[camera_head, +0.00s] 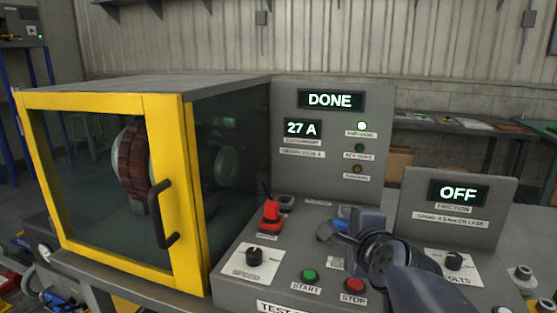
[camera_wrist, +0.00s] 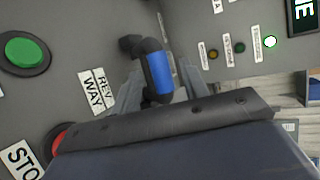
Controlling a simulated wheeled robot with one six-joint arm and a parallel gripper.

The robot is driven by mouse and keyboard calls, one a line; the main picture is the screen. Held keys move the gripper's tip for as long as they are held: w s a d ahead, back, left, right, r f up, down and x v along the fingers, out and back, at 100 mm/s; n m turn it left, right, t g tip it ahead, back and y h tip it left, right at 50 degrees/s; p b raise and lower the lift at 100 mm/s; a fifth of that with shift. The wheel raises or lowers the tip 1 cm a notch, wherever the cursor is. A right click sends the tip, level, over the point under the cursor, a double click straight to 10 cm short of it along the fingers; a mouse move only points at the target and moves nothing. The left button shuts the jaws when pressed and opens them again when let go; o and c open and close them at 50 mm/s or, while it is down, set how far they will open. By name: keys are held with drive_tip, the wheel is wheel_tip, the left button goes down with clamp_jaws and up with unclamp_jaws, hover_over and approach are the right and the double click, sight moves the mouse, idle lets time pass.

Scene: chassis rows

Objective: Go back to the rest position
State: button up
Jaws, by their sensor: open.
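My gripper (camera_head: 346,226) is over the sloped grey control panel (camera_head: 305,240), at its right part, and is open. In the wrist view its two grey fingers (camera_wrist: 160,85) stand apart on either side of a black lever with a blue sleeve (camera_wrist: 159,72). The lever shows between them; I cannot tell whether a finger touches it. A "REV WAY" label (camera_wrist: 97,91) is beside the lever. My wrist hides part of the panel in the head view.
A yellow-framed enclosure (camera_head: 180,200) with a dark handle (camera_head: 160,215) stands left, door apparently shut. A display reads "DONE" (camera_head: 330,99), another "27 A" (camera_head: 302,129). Green (camera_head: 310,275) and red (camera_head: 355,285) buttons are near my gripper. An "OFF" box (camera_head: 458,193) stands right.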

drive_tip(key=shift+w+r+p, duration=0.2)
drive_tip(key=shift+w+p, duration=0.2)
drive_tip(key=shift+p, duration=0.25)
drive_tip(key=shift+s+r+p, duration=0.2)
drive_tip(key=shift+s+p, duration=0.1)
drive_tip(key=shift+p, duration=0.05)
drive_tip(key=shift+g+p, duration=0.3)
drive_tip(key=shift+p, duration=0.05)
drive_tip(key=p, duration=0.1)
drive_tip(key=w+g+p, duration=0.1)
drive_tip(key=p, duration=0.1)
drive_tip(key=shift+d+r+m, duration=0.2)
drive_tip(key=shift+r+m, duration=0.1)
drive_tip(key=shift+w+g+p, duration=0.1)
drive_tip(key=shift+g+p, duration=0.2)
drive_tip(key=shift+p, duration=0.35)
drive_tip(key=shift+f, duration=0.1)
